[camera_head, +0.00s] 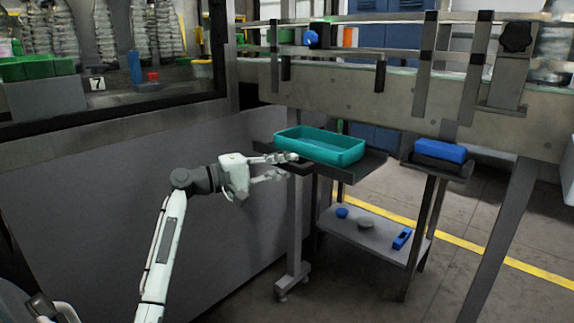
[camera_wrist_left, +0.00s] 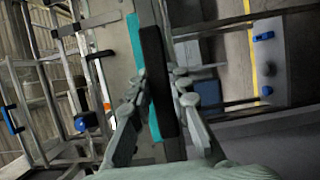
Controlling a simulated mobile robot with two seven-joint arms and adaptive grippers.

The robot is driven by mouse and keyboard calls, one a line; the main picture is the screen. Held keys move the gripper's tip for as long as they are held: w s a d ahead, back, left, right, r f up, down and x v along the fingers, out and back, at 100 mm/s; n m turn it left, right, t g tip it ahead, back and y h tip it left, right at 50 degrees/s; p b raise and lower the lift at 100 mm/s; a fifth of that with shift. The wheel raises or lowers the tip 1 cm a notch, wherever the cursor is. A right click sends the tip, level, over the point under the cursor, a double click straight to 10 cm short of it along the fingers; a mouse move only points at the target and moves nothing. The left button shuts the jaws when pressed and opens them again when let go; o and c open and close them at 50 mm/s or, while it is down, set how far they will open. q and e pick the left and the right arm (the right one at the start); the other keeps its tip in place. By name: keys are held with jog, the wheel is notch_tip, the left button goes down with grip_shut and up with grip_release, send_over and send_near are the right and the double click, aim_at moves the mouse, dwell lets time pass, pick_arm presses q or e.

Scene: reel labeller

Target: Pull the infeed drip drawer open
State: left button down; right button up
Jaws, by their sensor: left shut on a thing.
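The drip drawer (camera_head: 372,166) looks like a dark, flat tray under the conveyor. A teal open bin (camera_head: 320,146) sits on it. My left gripper (camera_head: 290,168) comes in from the left at the drawer's left end, its fingers either side of a dark front bar. In the left wrist view the dark bar (camera_wrist_left: 160,80) runs between the fingertips of my left gripper (camera_wrist_left: 162,92), which is shut on it. The teal bin's edge (camera_wrist_left: 134,38) shows just beside the bar. My right gripper is not in view.
A blue block (camera_head: 440,151) lies on a small dark shelf to the right. A lower shelf (camera_head: 365,236) under the drawer holds small blue and grey items. Steel legs and conveyor rails stand around it. A grey cabinet panel (camera_head: 120,200) stands on the left.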

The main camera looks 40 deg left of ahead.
pick_arm(q)
jog(key=c, duration=1.4)
grip_release()
jog(key=v, duration=1.2)
jog(key=s+d+f+m+g+y, duration=0.15)
jog(key=d+f+g, duration=0.3)
jog(key=f, duration=0.85)
jog(key=d+f+m+g+y, duration=0.25)
jog(key=d+f, duration=0.25)
jog(key=f, duration=0.9)
jog(key=s+d+f+m+g+y, duration=0.2)
jog(key=s+d+f+m, duration=0.3)
jog(key=s+f, duration=0.3)
jog(key=s+d+f+m+g+y, duration=0.3)
jog(key=s+d+f+m+g, duration=0.1)
jog(key=s+d+f, duration=0.3)
notch_tip(320, 180, down, 2)
jog(key=shift+s+d+f+m+y, duration=0.25)
jog(key=shift+s+m, duration=0.35)
jog(key=shift+s, duration=0.6)
